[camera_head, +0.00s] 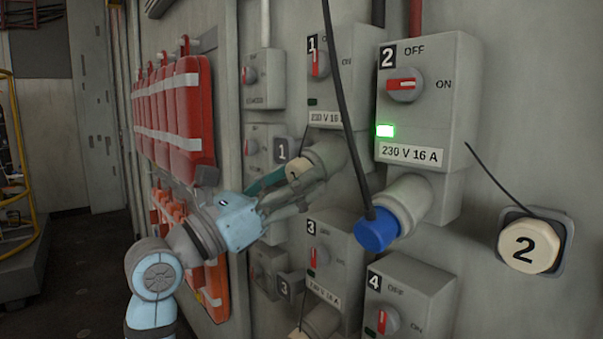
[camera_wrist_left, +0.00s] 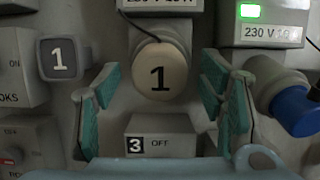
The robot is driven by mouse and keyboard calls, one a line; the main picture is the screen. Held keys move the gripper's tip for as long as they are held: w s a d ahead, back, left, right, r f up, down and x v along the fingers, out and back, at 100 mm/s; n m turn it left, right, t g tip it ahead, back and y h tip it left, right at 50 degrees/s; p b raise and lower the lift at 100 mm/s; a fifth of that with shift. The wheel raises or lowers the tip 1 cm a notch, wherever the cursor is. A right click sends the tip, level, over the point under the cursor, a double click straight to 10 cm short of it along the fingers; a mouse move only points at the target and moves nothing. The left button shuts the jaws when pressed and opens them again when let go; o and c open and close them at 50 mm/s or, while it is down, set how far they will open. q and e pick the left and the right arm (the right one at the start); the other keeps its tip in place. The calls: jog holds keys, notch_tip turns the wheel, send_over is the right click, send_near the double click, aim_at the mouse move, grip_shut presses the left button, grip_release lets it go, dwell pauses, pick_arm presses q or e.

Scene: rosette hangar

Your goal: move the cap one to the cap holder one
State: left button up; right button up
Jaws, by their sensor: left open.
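Cap one is a round beige cap marked 1 (camera_wrist_left: 157,78), seated on the socket below switch box 1, with a thin black cord; in the head view it is partly hidden behind my fingers (camera_head: 296,169). Cap holder one is a dark grey square plate marked 1 on the wall to its left (camera_head: 281,150); it also shows in the wrist view (camera_wrist_left: 60,58) and looks empty. My left gripper (camera_head: 296,188) is open in front of cap one. In the wrist view its teal fingers (camera_wrist_left: 160,92) stand on either side of the cap, apart from it. My right gripper is not visible.
Switch box 2 (camera_head: 428,90) has a green light, and a blue plug (camera_head: 376,231) sits in its socket with a hanging black cable. Cap two (camera_head: 529,247) is in its holder at right. Switch boxes 3 (camera_head: 333,247) and 4 (camera_head: 405,292) are below. Red padded bags (camera_head: 186,110) hang left.

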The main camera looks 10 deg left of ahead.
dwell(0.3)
pick_arm(q)
grip_shut()
dwell(0.4)
jog(key=shift+f, duration=0.15)
jog(key=shift+s+a+f, duration=0.1)
jog(key=b+v, duration=0.1)
jog(key=v, duration=0.1)
jog(key=shift+s+a, duration=0.2)
jog(key=shift+s, duration=0.05)
